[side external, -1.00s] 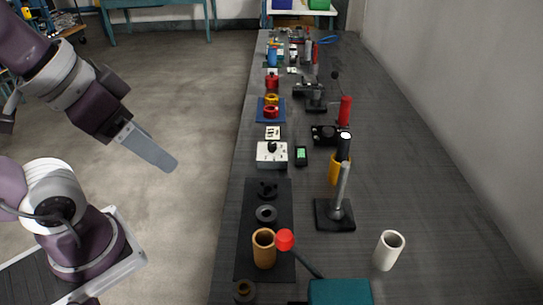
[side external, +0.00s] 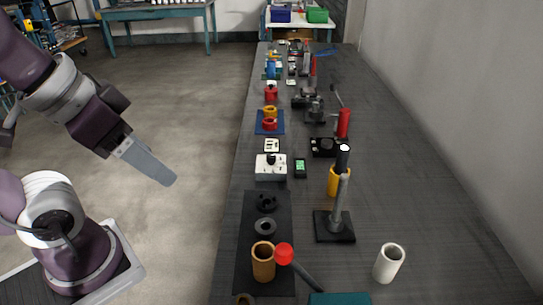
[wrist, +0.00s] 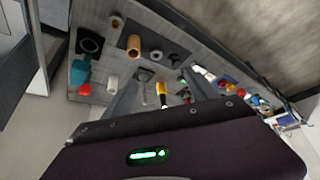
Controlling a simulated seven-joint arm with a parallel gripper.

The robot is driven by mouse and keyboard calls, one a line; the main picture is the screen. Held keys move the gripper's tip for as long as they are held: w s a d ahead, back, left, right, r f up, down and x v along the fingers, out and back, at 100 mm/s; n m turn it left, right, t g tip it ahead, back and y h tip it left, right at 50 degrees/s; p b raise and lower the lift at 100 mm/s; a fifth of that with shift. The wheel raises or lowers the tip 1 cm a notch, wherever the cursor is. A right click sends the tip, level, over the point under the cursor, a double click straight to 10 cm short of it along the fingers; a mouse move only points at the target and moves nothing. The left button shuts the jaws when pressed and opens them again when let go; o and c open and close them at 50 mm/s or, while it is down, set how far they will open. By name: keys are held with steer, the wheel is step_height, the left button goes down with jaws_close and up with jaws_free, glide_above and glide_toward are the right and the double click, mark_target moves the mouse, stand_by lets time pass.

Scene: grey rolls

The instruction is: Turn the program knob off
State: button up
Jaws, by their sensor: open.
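A small white box (side external: 270,170) with a black knob (side external: 270,158) on top stands near the left edge of the long dark bench in the side view. It looks like the program knob's unit, but the knob's setting is too small to read. My gripper (side external: 168,179) is left of the bench, over the floor and well apart from the box. In the wrist view my gripper (wrist: 165,76) has its two fingers spread with nothing held between them. I cannot clearly pick out the knob in the wrist view.
A small device with a green screen (side external: 300,167) stands just right of the box. A dark mat (side external: 245,225) with black rings and a brown cup (side external: 263,262) lies nearer. A stand with a grey post (side external: 339,205), a white cup (side external: 388,263) and a red ball (side external: 284,253) are also near.

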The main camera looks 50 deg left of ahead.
steer(key=shift+w+r, duration=0.2)
steer(key=shift+w, duration=0.1)
steer(key=c, duration=0.3)
steer(key=w+a+r+n+g+h, duration=0.1)
steer(key=w+r+n, duration=0.25)
steer(key=w, duration=0.45)
steer(key=n+g+y, duration=0.1)
steer(key=n+g, duration=0.3)
steer(key=n, duration=0.7)
glide_above(271, 156)
step_height(271, 156, down, 24)
steer(key=shift+f, duration=0.1)
steer(key=shift+g, duration=0.3)
step_height(271, 156, down, 8)
steer(key=shift+f, duration=0.1)
jaws_close()
